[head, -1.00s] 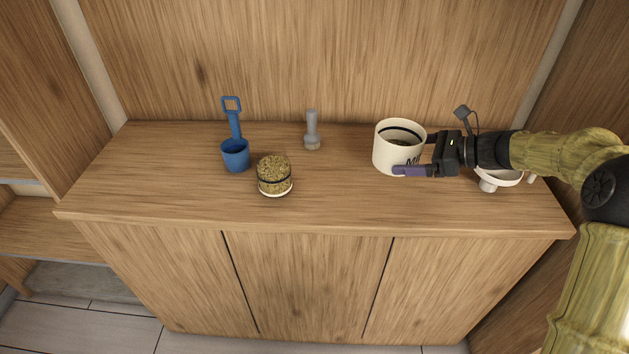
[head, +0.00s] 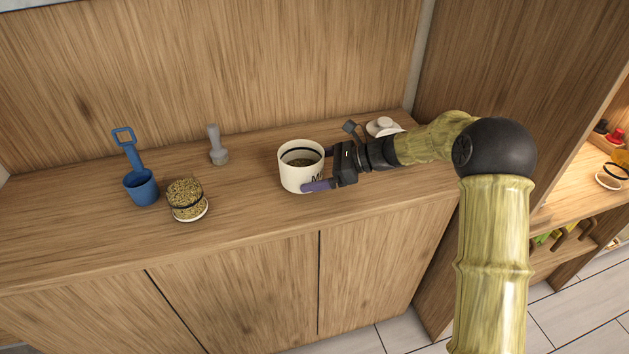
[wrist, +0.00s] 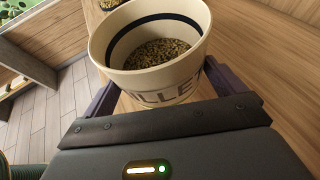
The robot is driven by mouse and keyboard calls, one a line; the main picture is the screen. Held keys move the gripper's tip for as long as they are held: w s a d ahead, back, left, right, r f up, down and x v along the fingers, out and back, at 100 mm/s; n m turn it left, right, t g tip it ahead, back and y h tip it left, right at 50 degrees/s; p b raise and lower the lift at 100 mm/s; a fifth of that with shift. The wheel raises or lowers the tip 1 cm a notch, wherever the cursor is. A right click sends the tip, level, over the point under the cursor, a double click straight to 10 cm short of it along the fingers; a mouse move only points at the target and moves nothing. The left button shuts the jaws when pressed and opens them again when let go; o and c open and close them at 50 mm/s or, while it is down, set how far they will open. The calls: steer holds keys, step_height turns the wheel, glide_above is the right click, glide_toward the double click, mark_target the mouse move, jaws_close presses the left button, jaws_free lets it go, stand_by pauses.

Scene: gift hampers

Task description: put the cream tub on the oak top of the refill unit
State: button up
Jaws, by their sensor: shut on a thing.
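The cream tub (head: 293,178) is round and open-topped, with a dark band inside, dark lettering on its side and grain in it. My gripper (head: 318,170) is shut on it from the right, with one purple finger showing along its near side. In the wrist view the tub (wrist: 130,82) sits upright between the two fingers (wrist: 158,90). The tub is over the oak top (head: 245,215) of the refill unit; I cannot tell whether its base touches the wood.
A grain-filled jar (head: 187,200), a blue scoop (head: 141,187) and a grey torch-shaped thing (head: 217,147) stand left of the tub. White dishware (head: 381,126) is behind my arm. Bare wood lies in front of the tub. Shelves (head: 595,185) stand at the right.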

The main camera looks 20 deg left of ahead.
steer(key=shift+f, duration=1.8)
steer(key=shift+f, duration=0.1)
steer(key=o, duration=0.7)
steer(key=shift+o, duration=0.2)
steer(key=b+v, duration=0.1)
steer(key=v, duration=1)
steer(key=shift+s+d, duration=0.15)
steer(key=shift+d, duration=0.05)
steer(key=shift+d+r, duration=0.3)
